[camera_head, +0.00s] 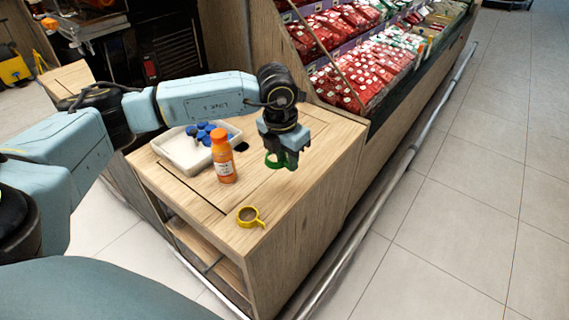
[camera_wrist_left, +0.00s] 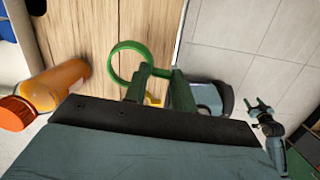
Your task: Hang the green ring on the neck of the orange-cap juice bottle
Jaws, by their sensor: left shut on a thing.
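My left gripper (camera_head: 284,164) is shut on the green ring (camera_head: 270,164) and holds it above the wooden counter, right of the bottle. In the left wrist view the green ring (camera_wrist_left: 113,66) sticks out from between the fingers (camera_wrist_left: 157,88). The orange-cap juice bottle (camera_head: 224,166) stands upright on the counter, apart from the ring. In the left wrist view the bottle (camera_wrist_left: 62,84) lies at the left edge of the picture, its orange cap toward the lower left. A gripper that appears to be my right one (camera_wrist_left: 262,108) shows small at the right of that view; its jaws are too small to judge.
A yellow ring with a tab (camera_head: 257,222) lies near the counter's front edge. A white tray (camera_head: 178,160) with several blue caps (camera_head: 205,131) sits behind the bottle. The wooden counter (camera_head: 307,190) is bare at right. Shelves of red packages (camera_head: 370,75) stand behind.

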